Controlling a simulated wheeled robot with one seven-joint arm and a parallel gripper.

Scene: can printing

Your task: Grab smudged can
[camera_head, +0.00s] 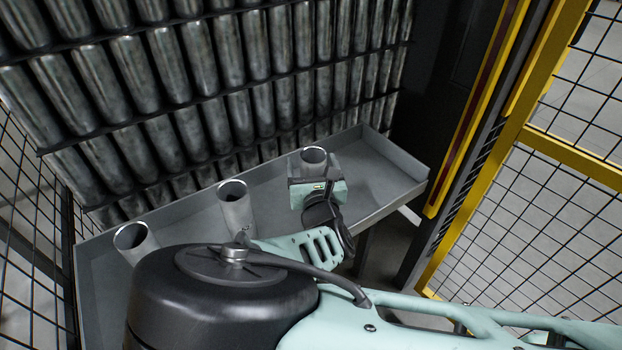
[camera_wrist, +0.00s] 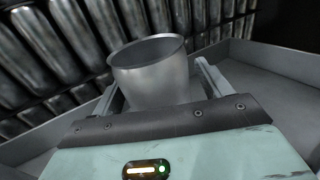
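Three grey metal cans stand in a grey tray (camera_head: 395,172): a left can (camera_head: 135,242), a middle can (camera_head: 237,207) and a right can (camera_head: 313,158). My gripper (camera_head: 314,172) is at the right can, which shows above it. In the wrist view the right can (camera_wrist: 152,78) stands between the two fingers of my gripper (camera_wrist: 158,85). A narrow gap shows between the can and the right finger, so the gripper looks open around it. The can's lower part is hidden behind the gripper body. I cannot make out a smudge on any can.
Rows of dark, streaked metal cylinders (camera_head: 205,85) rise right behind the tray. A yellow-framed mesh fence (camera_head: 545,215) stands on the right, and black mesh (camera_head: 30,190) on the left. The tray's right end is bare inside its raised rim.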

